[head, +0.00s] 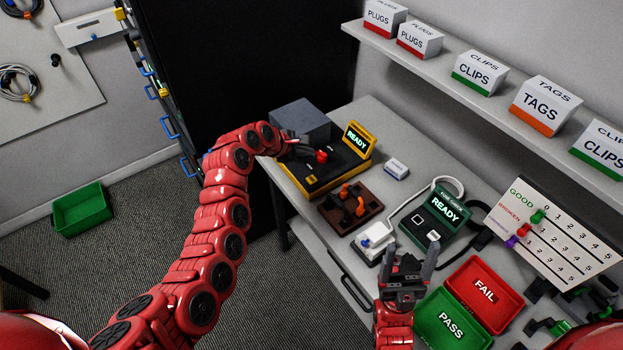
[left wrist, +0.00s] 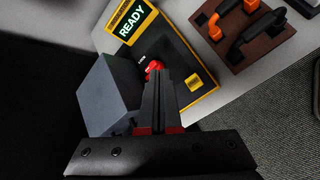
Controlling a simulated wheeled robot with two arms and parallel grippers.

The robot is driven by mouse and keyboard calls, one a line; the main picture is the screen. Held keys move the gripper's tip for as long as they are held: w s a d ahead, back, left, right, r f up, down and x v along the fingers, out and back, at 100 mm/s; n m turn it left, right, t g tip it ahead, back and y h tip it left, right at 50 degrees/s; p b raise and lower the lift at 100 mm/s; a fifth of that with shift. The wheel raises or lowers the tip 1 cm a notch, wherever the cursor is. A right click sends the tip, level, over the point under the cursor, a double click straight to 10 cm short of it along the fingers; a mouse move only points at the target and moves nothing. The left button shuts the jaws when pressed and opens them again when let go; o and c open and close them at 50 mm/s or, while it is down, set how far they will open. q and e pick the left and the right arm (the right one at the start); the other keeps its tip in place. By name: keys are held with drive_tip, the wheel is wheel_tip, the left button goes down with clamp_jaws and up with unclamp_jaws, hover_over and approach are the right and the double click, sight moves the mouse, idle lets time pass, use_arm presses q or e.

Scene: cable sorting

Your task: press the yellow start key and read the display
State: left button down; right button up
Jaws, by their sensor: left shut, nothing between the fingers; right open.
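A yellow-edged tester with a dark top (head: 342,172) stands on the bench; its raised display (head: 357,138) reads READY, and it also shows in the left wrist view (left wrist: 130,20). The small yellow key (left wrist: 194,83) sits on the dark top in the left wrist view. A red knob (head: 322,156) is on the same top. My left gripper (head: 308,146) is shut and empty over the tester, its tips (left wrist: 161,76) close to the red knob in the picture and left of the yellow key. My right gripper (head: 409,256) is open and empty at the bench front.
A grey block (head: 300,118) stands behind the tester. A green fuse checker (head: 437,213) also reads READY. Red FAIL (head: 486,291) and green PASS (head: 451,322) trays lie at the front right.

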use_arm(q)
drive_tip(key=b, duration=0.5)
hover_over(308, 180)
wheel_tip(308, 180, down, 8)
drive_tip(key=shift+s+r, duration=0.1)
drive_tip(key=shift+r, duration=0.05)
drive_tip(key=shift+f, duration=0.5)
drive_tip(key=shift+f, duration=0.15)
idle(1.2)
drive_tip(key=shift+f, duration=0.25)
drive_tip(key=shift+f+b, duration=0.4)
idle(0.6)
drive_tip(key=shift+r, duration=0.15)
drive_tip(key=shift+r+p, duration=0.65)
drive_tip(key=shift+r, duration=0.1)
